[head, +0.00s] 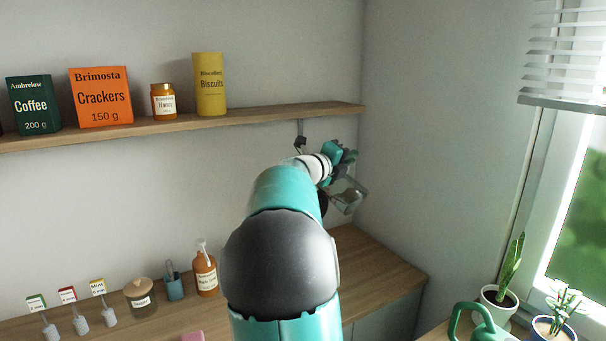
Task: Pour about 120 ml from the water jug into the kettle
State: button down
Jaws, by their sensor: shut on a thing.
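My gripper (342,172) is at the far end of my outstretched arm, near the back corner of the room and below the shelf's right end. It is shut on a clear, see-through vessel that looks like the water jug (351,196). The jug is held in the air above the counter's right part and looks tilted. The fingertips and the grip on the handle are too small and partly covered to make out. The water level cannot be read. I cannot make out the kettle; my arm covers much of the counter's middle.
A wooden shelf (240,119) close above my gripper holds coffee, crackers, honey and biscuits. Potted plants and a green watering can (477,322) are by the window.

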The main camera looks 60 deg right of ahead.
aim_at(358, 183)
jog(key=shift+s+a+f+m+p, duration=0.2)
jog(key=shift+s+f+m+p, duration=0.15)
jog(key=shift+s+f+m, duration=0.65)
jog(key=shift+w+f, duration=0.1)
jog(key=shift+f, duration=0.1)
dwell(1.2)
jog(key=shift+f, duration=0.1)
jog(key=shift+s+a+f+m+p, duration=0.1)
jog(key=shift+s+f+m+p, duration=0.4)
jog(key=shift+m, duration=0.5)
jog(key=shift+s+a+f+m, duration=0.1)
jog(key=shift+s+f+m, duration=0.1)
jog(key=shift+f+m, duration=0.3)
jog(key=shift+s+f+m, duration=0.2)
jog(key=shift+f+m, duration=0.2)
jog(key=shift+f, duration=0.1)
jog(key=s+f+m+p, duration=0.3)
jog(key=s+f+m, duration=0.1)
jog(key=f+m, duration=0.3)
jog(key=shift+s+a+f+m+p, duration=0.15)
jog(key=shift+s+a+m+p, duration=0.15)
jog(key=shift+a+m, duration=0.15)
